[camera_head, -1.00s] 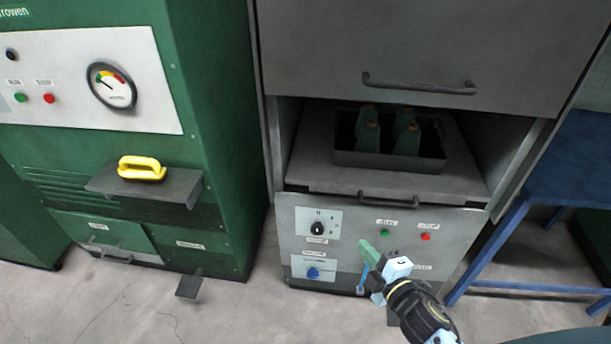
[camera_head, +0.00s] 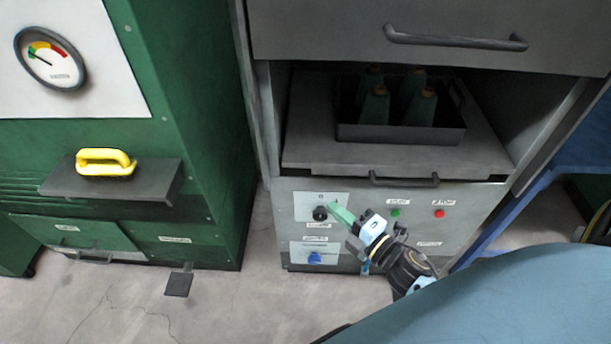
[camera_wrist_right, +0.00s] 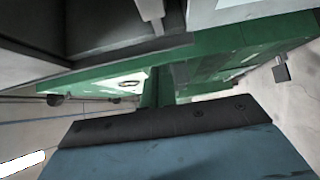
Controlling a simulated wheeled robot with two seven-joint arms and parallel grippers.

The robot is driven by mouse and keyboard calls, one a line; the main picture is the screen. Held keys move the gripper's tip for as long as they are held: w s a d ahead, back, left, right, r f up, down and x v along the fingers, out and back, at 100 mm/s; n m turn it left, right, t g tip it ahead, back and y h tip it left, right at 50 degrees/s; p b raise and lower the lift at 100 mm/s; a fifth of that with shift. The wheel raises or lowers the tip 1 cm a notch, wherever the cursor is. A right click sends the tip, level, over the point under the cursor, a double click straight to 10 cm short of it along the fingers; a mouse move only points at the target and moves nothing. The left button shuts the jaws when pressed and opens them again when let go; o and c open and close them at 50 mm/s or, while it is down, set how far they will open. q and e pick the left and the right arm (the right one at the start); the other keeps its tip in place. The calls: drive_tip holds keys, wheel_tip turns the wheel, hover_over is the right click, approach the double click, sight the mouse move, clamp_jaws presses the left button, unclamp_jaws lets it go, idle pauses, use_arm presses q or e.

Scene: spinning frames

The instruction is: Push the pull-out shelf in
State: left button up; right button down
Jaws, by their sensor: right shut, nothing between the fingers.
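The pull-out shelf (camera_head: 300,150) lies in the open bay of the grey cabinet. Its front edge, with a dark bar handle (camera_head: 403,181), sits just above the control panel and looks close to level with the cabinet front; I cannot tell exactly how far out it stands. A dark tray (camera_head: 400,135) with several green, tan-topped cones stands on it. My right gripper (camera_head: 336,211) is shut and empty, its green fingers in front of the panel by the black knob, below and left of the handle. The right wrist view is hard to read. My left gripper is out of view.
The cabinet's upper door or drawer, with a dark handle (camera_head: 455,40), is above the bay. A green machine (camera_head: 195,120) with a yellow handle (camera_head: 105,162) on a ledge stands left. A blue frame (camera_head: 500,225) is at right. Floor at lower left is mostly clear.

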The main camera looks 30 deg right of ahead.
drive_tip(key=x, duration=0.4)
drive_tip(key=d+x, duration=0.1)
drive_tip(key=x, duration=0.3)
drive_tip(key=d+x, duration=0.1)
drive_tip(key=x, duration=0.3)
drive_tip(key=shift+w+b, duration=0.25)
drive_tip(key=shift+b, duration=0.1)
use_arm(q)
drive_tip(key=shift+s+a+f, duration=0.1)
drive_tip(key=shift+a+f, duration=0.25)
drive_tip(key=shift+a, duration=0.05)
use_arm(e)
drive_tip(key=shift+w+d, duration=0.25)
drive_tip(key=shift+w, duration=0.1)
drive_tip(key=shift+d, duration=0.1)
